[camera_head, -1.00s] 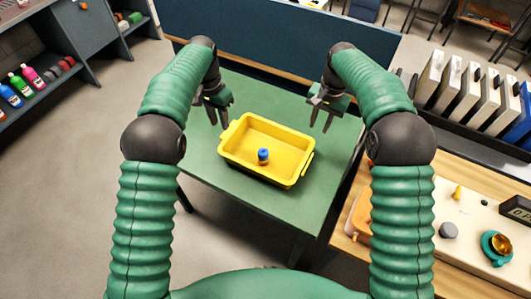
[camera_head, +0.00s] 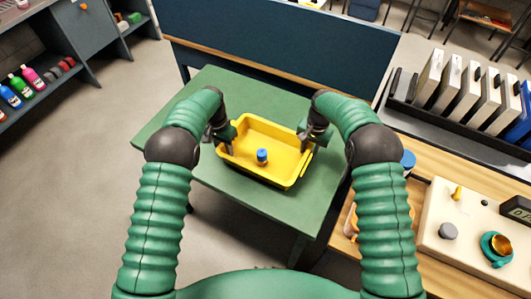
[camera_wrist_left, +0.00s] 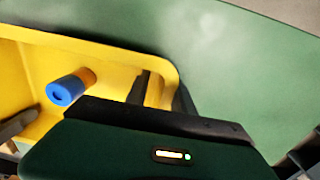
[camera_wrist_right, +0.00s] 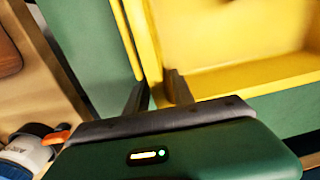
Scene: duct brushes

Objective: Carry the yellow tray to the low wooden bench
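The yellow tray (camera_head: 250,171) rests on the green table (camera_head: 175,128), with a small blue-topped cylinder (camera_head: 262,155) inside it. In the left wrist view the cylinder (camera_wrist_left: 68,88) shows an orange lower part and leans in the picture. My left gripper (camera_head: 226,146) is at the tray's left end, its fingers open on either side of the wall near a corner. My right gripper (camera_head: 306,142) is at the right end. In the right wrist view its fingers (camera_wrist_right: 157,92) stand apart astride the yellow rim. I cannot identify the low wooden bench for sure.
A wood-topped surface (camera_head: 425,172) on the right holds a pale panel (camera_head: 465,225) with knobs and a teal cup. Behind it stands a rack of upright white folders (camera_head: 455,85). Open floor (camera_head: 80,190) lies left.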

